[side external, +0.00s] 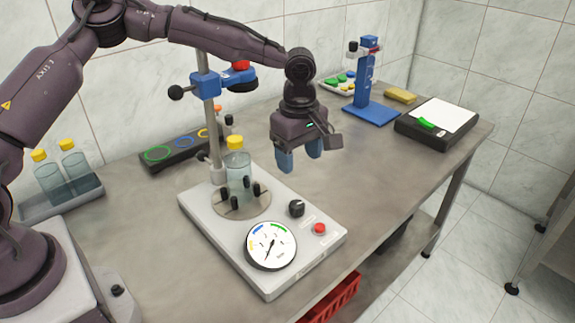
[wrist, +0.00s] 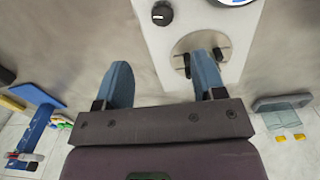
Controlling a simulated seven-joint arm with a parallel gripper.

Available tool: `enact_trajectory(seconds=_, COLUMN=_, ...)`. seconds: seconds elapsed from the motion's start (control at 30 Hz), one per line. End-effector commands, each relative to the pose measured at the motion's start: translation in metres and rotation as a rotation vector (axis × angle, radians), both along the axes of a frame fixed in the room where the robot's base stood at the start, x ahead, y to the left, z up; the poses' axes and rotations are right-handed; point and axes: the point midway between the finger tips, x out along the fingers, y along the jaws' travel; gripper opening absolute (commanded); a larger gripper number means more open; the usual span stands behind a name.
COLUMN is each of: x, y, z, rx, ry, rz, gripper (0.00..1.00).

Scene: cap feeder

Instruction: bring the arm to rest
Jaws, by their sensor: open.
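My gripper (side external: 300,160) hangs from my arm above the table, to the right of the grey feeder base. Its two blue fingers point down, apart and with nothing between them. In the wrist view the open gripper (wrist: 163,80) shows its fingers spread, with the right finger overlapping the round plate. A clear bottle with a yellow cap (side external: 238,168) stands upright on the round plate (side external: 228,205) of the feeder base (side external: 215,235), among black pegs. The bottle cannot be made out in the wrist view.
A post with a blue clamp (side external: 206,85) rises behind the bottle. A rack (side external: 75,200) with two yellow-capped bottles stands at left. A tray of coloured rings (side external: 180,150) lies behind. A blue stand (side external: 370,108), yellow sponge (side external: 400,95) and scale (side external: 437,122) are at right. The front right table is clear.

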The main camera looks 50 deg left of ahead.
Motion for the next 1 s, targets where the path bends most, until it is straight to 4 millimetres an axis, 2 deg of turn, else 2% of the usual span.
enact_trajectory(seconds=0.07, x=0.012, y=-0.005, z=0.0, rx=-0.029, ry=-0.072, rz=0.032, gripper=0.63)
enact_trajectory(seconds=0.2, x=0.043, y=-0.013, z=-0.005, rx=-0.058, ry=-0.335, rz=0.013, gripper=0.63)
enact_trajectory(seconds=0.27, x=0.056, y=-0.016, z=0.006, rx=-0.052, ry=-0.491, rz=-0.053, gripper=0.63)
enact_trajectory(seconds=0.33, x=0.063, y=-0.026, z=0.025, rx=-0.053, ry=-0.655, rz=-0.18, gripper=0.63)
enact_trajectory(seconds=0.43, x=0.054, y=-0.046, z=0.055, rx=-0.064, ry=-0.823, rz=-0.434, gripper=0.63)
enact_trajectory(seconds=0.57, x=0.013, y=-0.064, z=0.079, rx=-0.082, ry=-0.872, rz=-0.786, gripper=0.63)
enact_trajectory(seconds=0.67, x=-0.029, y=-0.064, z=0.09, rx=-0.076, ry=-0.811, rz=-1.02, gripper=0.63)
enact_trajectory(seconds=0.77, x=-0.075, y=-0.05, z=0.097, rx=-0.049, ry=-0.695, rz=-1.203, gripper=0.63)
enact_trajectory(seconds=0.9, x=-0.139, y=-0.015, z=0.109, rx=0.024, ry=-0.498, rz=-1.368, gripper=0.63)
enact_trajectory(seconds=1.0, x=-0.183, y=0.013, z=0.12, rx=0.09, ry=-0.368, rz=-1.43, gripper=0.63)
